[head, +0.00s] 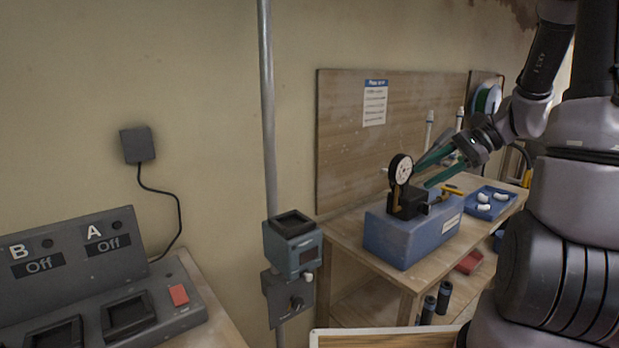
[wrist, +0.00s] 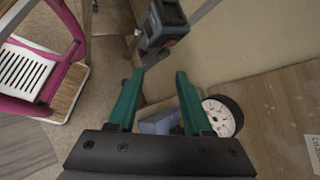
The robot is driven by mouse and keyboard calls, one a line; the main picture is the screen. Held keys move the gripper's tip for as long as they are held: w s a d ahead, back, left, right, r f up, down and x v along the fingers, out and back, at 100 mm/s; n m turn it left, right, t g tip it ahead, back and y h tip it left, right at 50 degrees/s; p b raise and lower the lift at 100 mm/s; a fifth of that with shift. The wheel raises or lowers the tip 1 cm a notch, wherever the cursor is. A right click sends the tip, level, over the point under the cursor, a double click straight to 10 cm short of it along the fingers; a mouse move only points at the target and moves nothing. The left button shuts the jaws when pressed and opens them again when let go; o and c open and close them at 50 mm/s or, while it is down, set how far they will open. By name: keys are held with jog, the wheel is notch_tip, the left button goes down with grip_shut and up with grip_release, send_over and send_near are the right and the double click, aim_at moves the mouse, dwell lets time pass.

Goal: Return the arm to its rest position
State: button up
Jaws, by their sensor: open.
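My gripper (head: 432,168) is open, with two green fingers, and it shows in the wrist view (wrist: 160,84) with nothing between the fingertips. In the head view the fingers are beside a round dial gauge (head: 401,169) on a black holder (head: 408,204). The holder sits on a blue block (head: 403,241) on the wooden bench. In the wrist view the dial gauge (wrist: 222,116) is just right of the right finger. Whether a finger touches it I cannot tell. My arm reaches in from the right.
The wooden bench (head: 342,238) also carries a blue tray (head: 489,203) with white pieces. A pole (head: 269,120) bears a grey box (head: 293,248). A console (head: 75,262) with A and B marked Off stands at left. A pink-framed step stool (wrist: 68,22) shows in the wrist view.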

jog(key=s+a+r+n+t+h, duration=0.3)
jog(key=s+r+n+t+h, duration=0.2)
jog(key=s+r+n+h, duration=0.3)
jog(key=shift+s+r+n+t, duration=0.3)
jog(key=shift+s+r+n, duration=0.3)
jog(key=shift+s+r, duration=2.3)
jog(key=shift+w+r, duration=0.6)
jog(key=shift+w, duration=0.05)
